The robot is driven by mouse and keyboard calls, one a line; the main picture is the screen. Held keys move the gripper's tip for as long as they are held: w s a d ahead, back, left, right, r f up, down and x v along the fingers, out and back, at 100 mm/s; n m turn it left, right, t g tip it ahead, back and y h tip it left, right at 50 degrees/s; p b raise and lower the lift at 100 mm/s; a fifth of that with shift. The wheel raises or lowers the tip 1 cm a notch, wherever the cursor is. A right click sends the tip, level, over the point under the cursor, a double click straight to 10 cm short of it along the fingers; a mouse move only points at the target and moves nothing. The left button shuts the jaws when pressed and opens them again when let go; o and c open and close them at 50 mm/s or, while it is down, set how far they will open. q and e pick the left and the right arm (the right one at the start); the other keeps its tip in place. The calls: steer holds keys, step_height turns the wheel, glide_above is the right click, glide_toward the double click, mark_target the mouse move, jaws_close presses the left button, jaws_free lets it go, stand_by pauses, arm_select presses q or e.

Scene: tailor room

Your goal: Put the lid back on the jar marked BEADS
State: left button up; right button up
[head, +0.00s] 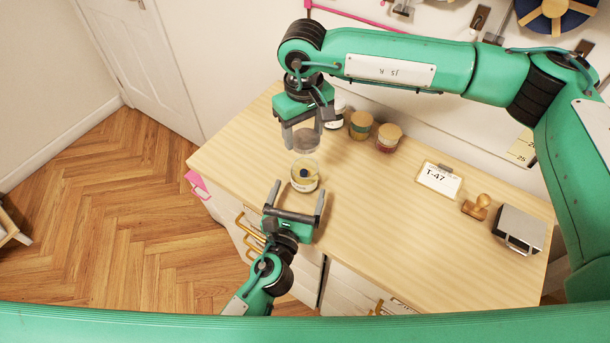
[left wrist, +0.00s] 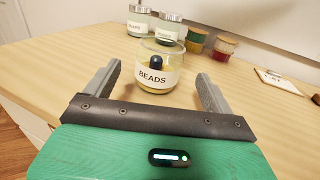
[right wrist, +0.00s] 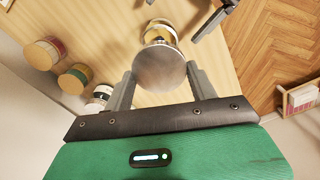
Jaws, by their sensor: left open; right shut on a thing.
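The open glass jar marked BEADS (left wrist: 154,76) stands upright on the wooden counter, with yellowish contents and a dark blue thing inside; it also shows in the head view (head: 304,180). My right gripper (head: 305,129) is shut on a round grey lid (right wrist: 159,68); it holds the lid above the jar, apart from it, and the lid shows in the head view (head: 306,143). In the right wrist view the lid hides part of the jar. My left gripper (head: 294,197) is open and empty, its fingers pointing at the jar from the front and not touching it.
A T-47 clipboard (head: 439,179), a wooden stamp (head: 477,207) and a metal box (head: 519,229) lie right. The middle of the counter (head: 385,220) is clear.

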arm_select(q)
steer(key=x, duration=0.5)
steer(key=shift+c, duration=0.5)
steer(key=c, duration=1.4)
arm_select(e)
glide_above(304, 156)
steer(key=s, duration=0.2)
steer(key=shift+s+f, duration=0.1)
steer(key=shift+f, duration=2.4)
steer(key=shift+f, duration=0.9)
steer(key=shift+f, duration=0.55)
